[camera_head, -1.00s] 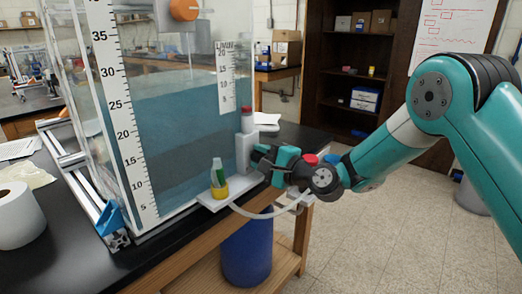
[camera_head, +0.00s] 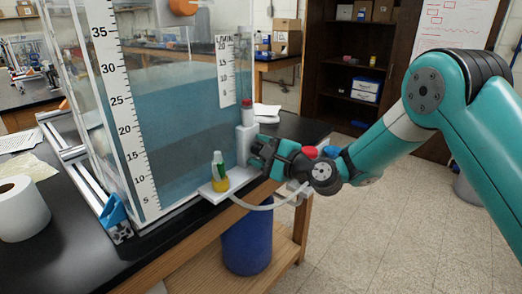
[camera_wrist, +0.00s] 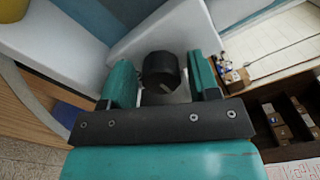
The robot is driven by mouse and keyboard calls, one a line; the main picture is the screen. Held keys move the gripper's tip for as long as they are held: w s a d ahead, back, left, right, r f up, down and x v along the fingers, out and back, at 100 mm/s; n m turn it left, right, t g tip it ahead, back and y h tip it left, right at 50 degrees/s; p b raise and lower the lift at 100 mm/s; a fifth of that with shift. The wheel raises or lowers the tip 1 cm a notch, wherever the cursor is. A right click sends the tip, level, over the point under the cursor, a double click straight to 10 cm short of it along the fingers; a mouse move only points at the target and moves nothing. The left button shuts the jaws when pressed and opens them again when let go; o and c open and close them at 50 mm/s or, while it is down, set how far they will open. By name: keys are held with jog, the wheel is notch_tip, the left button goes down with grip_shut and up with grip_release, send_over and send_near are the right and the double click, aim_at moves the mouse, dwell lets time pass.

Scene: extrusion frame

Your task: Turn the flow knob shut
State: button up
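A dark round knob (camera_wrist: 161,70) with a light mark on its face shows in the wrist view, in front of a white block. My gripper (camera_wrist: 162,86) is open, with one teal finger on each side of the knob and a gap visible to each. I cannot tell how far the fingertips reach along it. In the head view my gripper (camera_head: 258,152) is at the white flow block (camera_head: 245,143) with a red top, at the lower right of the clear water tank (camera_head: 185,125). The knob is hidden there behind the gripper.
A small vial (camera_head: 218,170) with yellow liquid stands on the white ledge (camera_head: 238,181) left of my gripper. A pale hose (camera_head: 265,206) hangs below. A blue barrel (camera_head: 247,245) stands under the bench. An orange knob (camera_head: 183,6) is high on the tank.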

jog(key=shift+d, duration=0.1)
jog(key=b+v, duration=0.7)
jog(key=v, duration=1)
jog(key=shift+b, duration=0.35)
jog(key=shift+s, duration=0.2)
jog(key=s+a+r+n+g+h+p, duration=0.1)
jog(key=s+a+r+n+g+p, duration=0.1)
jog(key=s+a+r+n+g, duration=0.3)
jog(key=s+r+n+g+p, duration=0.1)
jog(key=s+n+g+p, duration=0.15)
jog(key=s+n, duration=0.35)
jog(key=s+d+r+n+g+h+p, duration=0.1)
jog(key=s+d+n+h+p, duration=0.1)
jog(key=s+d+n+h, duration=0.2)
jog(key=s+d+r+n+g+h+p, duration=0.1)
jog(key=s+d+n+h, duration=0.4)
jog(key=s, duration=0.5)
jog(key=shift+s+r+g+p, duration=0.2)
jog(key=shift+s+g+p, duration=0.15)
jog(key=shift+g+p, duration=0.6)
